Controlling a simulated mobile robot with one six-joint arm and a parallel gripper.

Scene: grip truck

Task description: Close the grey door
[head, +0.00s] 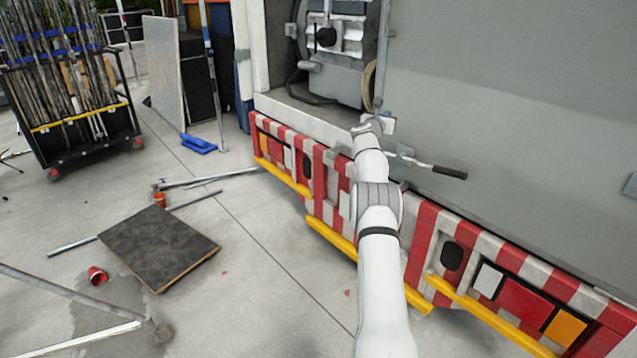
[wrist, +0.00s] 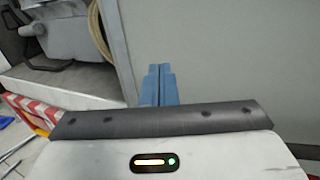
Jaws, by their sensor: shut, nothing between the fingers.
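The grey door (head: 510,90) is a large flat panel filling the right of the head view. It also fills the right of the wrist view (wrist: 240,60). Its left edge borders an open compartment (head: 325,45), whose inside shows. A lever handle with a black grip (head: 450,172) sticks out low on the door. My gripper (head: 378,121) is at the door's left edge, above the handle. In the wrist view its blue fingers (wrist: 158,82) are shut with nothing between them, in front of the door edge. I cannot tell whether they touch it.
A red-and-white striped bumper with yellow rails (head: 330,236) runs below the door. A pole cart (head: 75,110) stands back left.

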